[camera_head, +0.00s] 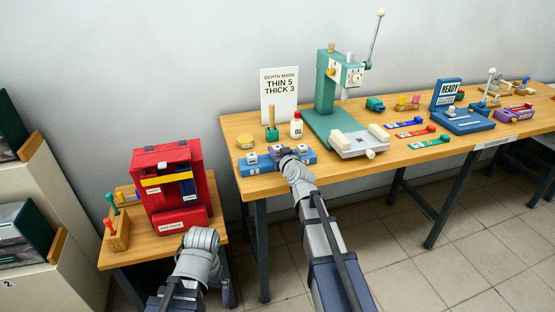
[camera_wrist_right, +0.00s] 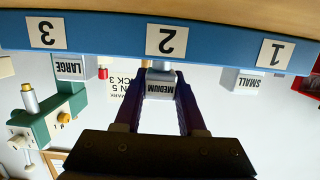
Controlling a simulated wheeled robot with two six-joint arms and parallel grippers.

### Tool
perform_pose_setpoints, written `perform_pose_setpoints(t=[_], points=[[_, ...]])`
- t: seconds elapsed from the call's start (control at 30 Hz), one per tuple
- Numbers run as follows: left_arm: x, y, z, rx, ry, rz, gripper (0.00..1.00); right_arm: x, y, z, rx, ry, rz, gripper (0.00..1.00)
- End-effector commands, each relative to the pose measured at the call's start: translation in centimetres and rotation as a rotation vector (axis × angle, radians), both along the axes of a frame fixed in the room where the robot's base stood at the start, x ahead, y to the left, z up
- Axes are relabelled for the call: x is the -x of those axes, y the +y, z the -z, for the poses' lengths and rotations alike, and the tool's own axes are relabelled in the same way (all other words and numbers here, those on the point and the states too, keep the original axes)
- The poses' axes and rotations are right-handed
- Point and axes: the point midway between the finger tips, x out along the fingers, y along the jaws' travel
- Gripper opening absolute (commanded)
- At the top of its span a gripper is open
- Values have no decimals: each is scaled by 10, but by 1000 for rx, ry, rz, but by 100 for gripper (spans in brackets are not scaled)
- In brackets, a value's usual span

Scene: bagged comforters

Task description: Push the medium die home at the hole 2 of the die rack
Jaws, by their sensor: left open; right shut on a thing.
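The blue die rack (camera_head: 262,165) lies at the left front of the long table. In the right wrist view, which is upside down, its blue face (camera_wrist_right: 210,47) bears the labels 1, 2 and 3. The medium die (camera_wrist_right: 160,86) is between the fingers of my right gripper (camera_wrist_right: 160,82), in line with label 2 and close against the rack. The large die (camera_wrist_right: 68,67) is at label 3 and the small die (camera_wrist_right: 247,83) at label 1. My left gripper (camera_head: 202,236) is open and empty, low in front of the red cabinet.
A red cabinet (camera_head: 168,160) stands on the small left table. Behind the rack are a DEPTH MARK sign (camera_head: 279,92), a green pot (camera_head: 271,134) and a white bottle (camera_head: 296,126). A green press (camera_head: 328,95) stands right of the rack. Bare tabletop shows in front of the press.

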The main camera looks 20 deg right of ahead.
Motion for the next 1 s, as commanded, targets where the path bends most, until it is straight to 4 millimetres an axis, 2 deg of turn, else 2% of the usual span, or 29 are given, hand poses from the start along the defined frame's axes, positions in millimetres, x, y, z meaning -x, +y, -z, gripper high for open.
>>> perform_pose_setpoints(t=[1.0], points=[[0,0,14,0,0,0,100,0,0,14,0,0,0,0]])
